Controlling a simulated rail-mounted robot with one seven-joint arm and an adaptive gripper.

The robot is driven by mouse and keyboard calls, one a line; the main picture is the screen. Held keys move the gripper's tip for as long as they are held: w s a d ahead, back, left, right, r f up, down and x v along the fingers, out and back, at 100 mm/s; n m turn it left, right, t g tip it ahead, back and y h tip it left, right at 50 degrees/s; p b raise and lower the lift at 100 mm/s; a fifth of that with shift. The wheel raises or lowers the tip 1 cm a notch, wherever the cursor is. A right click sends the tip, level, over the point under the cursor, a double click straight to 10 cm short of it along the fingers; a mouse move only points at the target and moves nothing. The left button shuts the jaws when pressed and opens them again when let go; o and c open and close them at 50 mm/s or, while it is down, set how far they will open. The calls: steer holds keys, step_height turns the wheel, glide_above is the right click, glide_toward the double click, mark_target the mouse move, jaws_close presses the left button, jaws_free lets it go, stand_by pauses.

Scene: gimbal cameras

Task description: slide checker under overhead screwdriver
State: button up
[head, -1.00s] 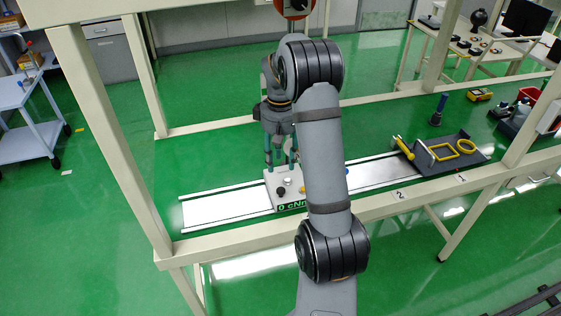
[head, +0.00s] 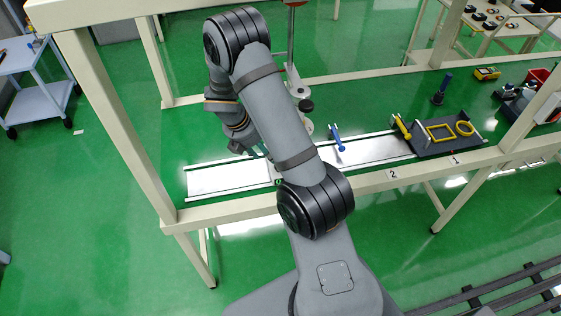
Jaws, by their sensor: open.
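In the head view, the checker (head: 278,182) is almost wholly hidden behind my arm; only a small green and dark bit of its front edge shows on the rail track. The overhead screwdriver seems to hang on the upright grey rod (head: 291,45) behind my arm; its lower end is partly hidden. My gripper (head: 257,152) is tilted down to the right, above the track just left of the checker. It is open, its green fingertips partly hidden by my forearm. I cannot tell whether they touch the checker.
The pale track (head: 228,180) is bare to the left. A blue-handled lever (head: 337,140) and a yellow-handled one (head: 401,126) stand on its right. A black tray (head: 430,149) with a yellow frame and ring lies beyond. Cream frame posts (head: 110,120) surround the bench.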

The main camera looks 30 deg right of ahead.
steer(key=x, duration=1)
steer(key=shift+s+d, duration=0.1)
steer(key=shift+d, duration=0.1)
steer(key=shift+c, duration=1.2)
steer(key=c, duration=0.7)
jaws_close()
